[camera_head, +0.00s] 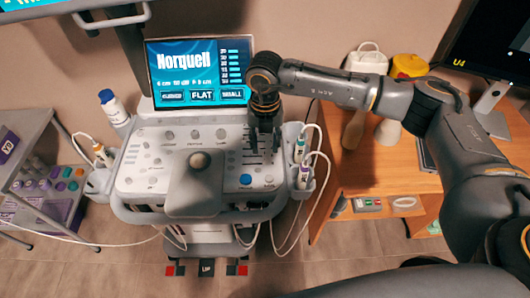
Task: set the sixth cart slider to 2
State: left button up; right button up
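The cart (150,205) stands in the middle with a grey control panel and a lit screen (200,72) reading "Norquell". A bank of sliders (262,157) lies at the panel's right side, partly hidden by my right gripper. My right gripper (264,150) reaches in from the right and points down over this bank. Its dark fingers look apart, with nothing seen held between them. I cannot tell whether they touch a slider. The single sliders and their settings are too small and too covered to read. My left gripper is not in view.
Probes in holders (304,165) with hanging cables flank the panel on the right. A white bottle with a blue cap (115,112) stands at the upper left. A wooden desk (385,172) is on the right, a side trolley (30,150) on the left.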

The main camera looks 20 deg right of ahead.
aim_at(265, 161)
notch_tip(265, 161, down, 6)
jog(key=shift+r+p, duration=0.15)
jog(key=shift+p, duration=0.3)
grip_shut()
